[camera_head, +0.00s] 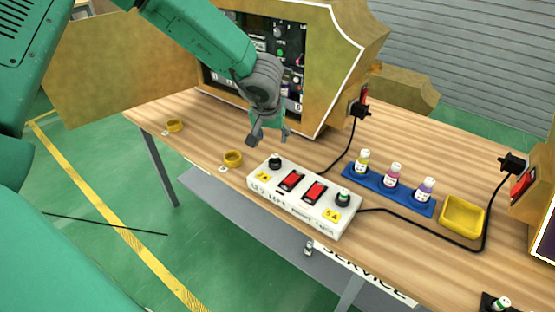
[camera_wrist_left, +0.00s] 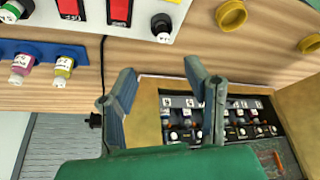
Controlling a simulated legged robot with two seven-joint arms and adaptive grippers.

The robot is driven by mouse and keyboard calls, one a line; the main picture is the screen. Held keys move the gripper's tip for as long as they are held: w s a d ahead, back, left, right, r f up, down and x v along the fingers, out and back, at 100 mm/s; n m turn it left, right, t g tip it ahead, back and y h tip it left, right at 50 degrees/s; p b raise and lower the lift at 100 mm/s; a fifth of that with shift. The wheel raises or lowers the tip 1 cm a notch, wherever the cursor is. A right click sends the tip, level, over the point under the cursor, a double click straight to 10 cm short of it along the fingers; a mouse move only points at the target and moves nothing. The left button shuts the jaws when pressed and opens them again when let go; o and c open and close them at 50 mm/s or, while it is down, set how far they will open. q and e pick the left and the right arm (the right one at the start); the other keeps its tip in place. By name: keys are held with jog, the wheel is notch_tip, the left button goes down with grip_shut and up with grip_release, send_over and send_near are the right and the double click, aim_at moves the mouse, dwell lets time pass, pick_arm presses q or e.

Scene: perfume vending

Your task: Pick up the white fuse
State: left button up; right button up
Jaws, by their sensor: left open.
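A white power box (camera_head: 300,203) with two red switches lies on the wooden table; part of it shows upside down in the left wrist view (camera_wrist_left: 93,33). A black-capped fuse with a white ring (camera_head: 275,162) stands upright in its left end, and in the left wrist view it is the fuse (camera_wrist_left: 162,28) at top centre. A green-marked fuse (camera_head: 343,198) stands in the other end. My left gripper (camera_head: 270,138) is open and empty, above and just behind the white-ringed fuse. It also shows in the left wrist view (camera_wrist_left: 160,72), fingers apart. My right gripper is out of view.
A blue rack (camera_head: 408,203) holds three bottles, with a yellow tray (camera_head: 462,216) to its right. Yellow rings (camera_head: 233,158) lie left of the box. The open vending cabinet (camera_head: 330,60) stands behind my gripper. Black cables (camera_head: 425,219) cross the table.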

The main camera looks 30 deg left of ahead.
pick_arm(q)
jog(key=b, duration=0.1)
send_over(275, 156)
jog(key=s, duration=0.2)
jog(key=f, duration=0.7)
jog(key=shift+s+d, duration=0.2)
jog(key=shift+d, duration=0.2)
jog(key=shift+b+x, duration=0.35)
jog(key=shift+x, duration=0.45)
jog(key=x, duration=0.3)
jog(key=shift+w+f, duration=0.3)
jog(key=shift+w+a+f+b, duration=0.2)
jog(key=shift+f+b, duration=0.1)
jog(key=shift+f, duration=0.1)
jog(key=shift+d, duration=0.1)
grip_shut()
